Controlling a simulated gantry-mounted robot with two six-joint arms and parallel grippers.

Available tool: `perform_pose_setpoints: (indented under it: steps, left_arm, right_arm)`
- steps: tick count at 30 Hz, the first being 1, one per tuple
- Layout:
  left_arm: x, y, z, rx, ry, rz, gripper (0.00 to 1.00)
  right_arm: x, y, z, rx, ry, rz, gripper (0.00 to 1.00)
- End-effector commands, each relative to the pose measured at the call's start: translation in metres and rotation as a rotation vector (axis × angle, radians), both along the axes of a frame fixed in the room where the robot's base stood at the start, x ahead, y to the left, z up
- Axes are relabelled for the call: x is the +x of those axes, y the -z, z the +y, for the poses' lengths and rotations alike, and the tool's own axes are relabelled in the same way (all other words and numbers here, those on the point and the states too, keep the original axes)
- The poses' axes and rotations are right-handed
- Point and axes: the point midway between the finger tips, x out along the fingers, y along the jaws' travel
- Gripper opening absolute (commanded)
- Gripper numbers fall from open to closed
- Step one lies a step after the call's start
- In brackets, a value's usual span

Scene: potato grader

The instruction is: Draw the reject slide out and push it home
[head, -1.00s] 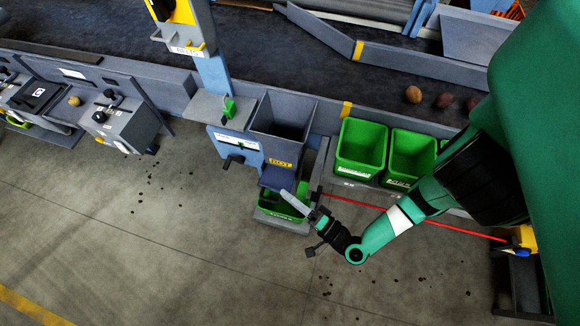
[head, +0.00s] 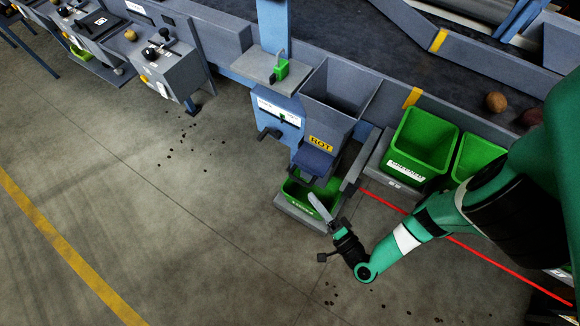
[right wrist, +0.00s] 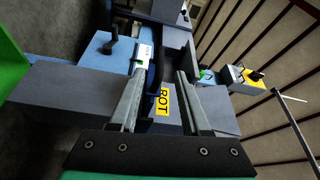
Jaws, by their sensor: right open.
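A grey hopper (head: 338,98) with a yellow ROT label (head: 320,143) stands against the grader; the label also shows between the fingers in the right wrist view (right wrist: 163,100). A dark blue lip (head: 313,163) juts out below the label, above a green bin (head: 302,190). A blue panel (head: 280,118) with a white label and a black handle (head: 268,132) is left of the hopper. Which part is the reject slide I cannot tell for sure. My right gripper (head: 318,205) is open, with its fingers apart and nothing seen between them, over the green bin's front in the head view. My left gripper is out of view.
Green crates (head: 421,145) stand right of the hopper. A red line (head: 440,230) crosses the floor behind my right arm. A grey shelf (head: 270,68) with a green item is above the panel. Open concrete floor lies in front.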

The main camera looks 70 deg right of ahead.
Motion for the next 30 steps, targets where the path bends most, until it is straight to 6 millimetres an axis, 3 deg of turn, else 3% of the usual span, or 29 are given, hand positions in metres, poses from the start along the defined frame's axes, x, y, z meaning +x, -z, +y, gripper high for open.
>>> perform_pose_setpoints:
  steps: [14, 30]
  left_arm:
    - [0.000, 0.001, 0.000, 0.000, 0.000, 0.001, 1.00]
    - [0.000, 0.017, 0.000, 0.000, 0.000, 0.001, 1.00]
  right_arm:
    - [0.022, -0.002, -0.019, -0.002, 0.009, 0.002, 0.47]
    - [0.070, -0.005, -0.052, -0.003, 0.007, -0.002, 0.47]
